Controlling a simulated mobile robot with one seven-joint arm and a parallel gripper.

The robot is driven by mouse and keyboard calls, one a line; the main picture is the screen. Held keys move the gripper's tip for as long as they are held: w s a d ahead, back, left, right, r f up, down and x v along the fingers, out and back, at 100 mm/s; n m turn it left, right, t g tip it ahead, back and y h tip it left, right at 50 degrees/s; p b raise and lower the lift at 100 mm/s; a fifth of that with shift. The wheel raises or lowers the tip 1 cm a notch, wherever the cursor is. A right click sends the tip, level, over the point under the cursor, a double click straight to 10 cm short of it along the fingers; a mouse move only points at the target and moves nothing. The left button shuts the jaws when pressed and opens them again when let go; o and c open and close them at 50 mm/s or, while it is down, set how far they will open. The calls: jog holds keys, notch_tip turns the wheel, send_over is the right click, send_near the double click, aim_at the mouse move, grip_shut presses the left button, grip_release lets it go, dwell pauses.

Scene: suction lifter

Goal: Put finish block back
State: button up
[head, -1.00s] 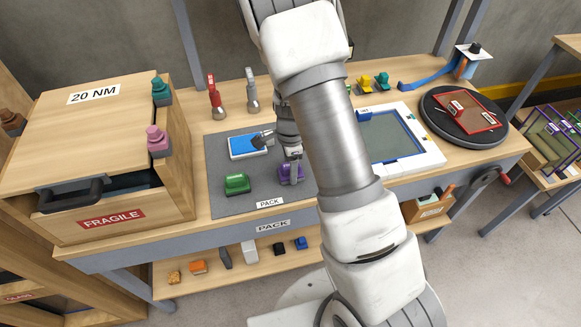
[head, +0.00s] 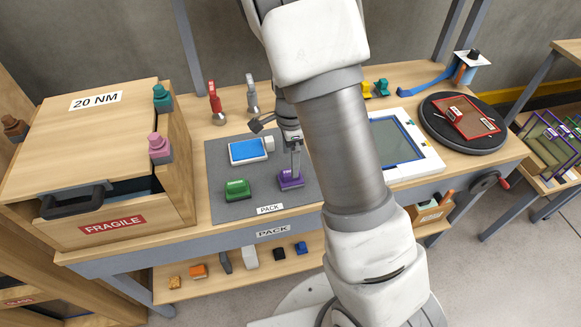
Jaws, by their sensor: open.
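I cannot tell by any label which piece is the finish block. A purple block with a raised handle (head: 290,180) stands on the grey mat (head: 225,209) marked PACK. A green block (head: 237,189) stands to its left on the same mat. My gripper (head: 295,170) is open and points down at the purple block's handle. The fingertips overlap the handle in the picture, and I cannot tell whether they touch it. The gripper is small here, and my arm covers part of the bench to its right.
A blue-topped white tray (head: 247,151) and a small pale block (head: 269,143) lie behind on the mat. A red clamp (head: 215,104) stands at the back. The wooden FRAGILE box (head: 150,227) is left. A turntable (head: 437,134) is right. Several small blocks sit on the lower shelf.

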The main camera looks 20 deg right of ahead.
jog(key=s+a+r+n+t+y, duration=0.1)
jog(key=s+r+n, duration=0.3)
jog(key=r, duration=0.5)
jog(key=s+r+n+t+y, duration=0.1)
jog(key=s+r+n, duration=0.3)
jog(key=r, duration=0.6)
jog(key=s+r+n+t+h, duration=0.1)
jog(key=s+r+n, duration=0.2)
jog(key=s+n, duration=0.2)
jog(key=s+d+r+n+t+h, duration=0.1)
jog(key=s+r+n+t, duration=0.1)
jog(key=s+r+n, duration=0.2)
jog(key=shift+s+r+n+t, duration=0.15)
jog(key=shift+s+n+t, duration=0.25)
jog(key=shift+s, duration=1.3)
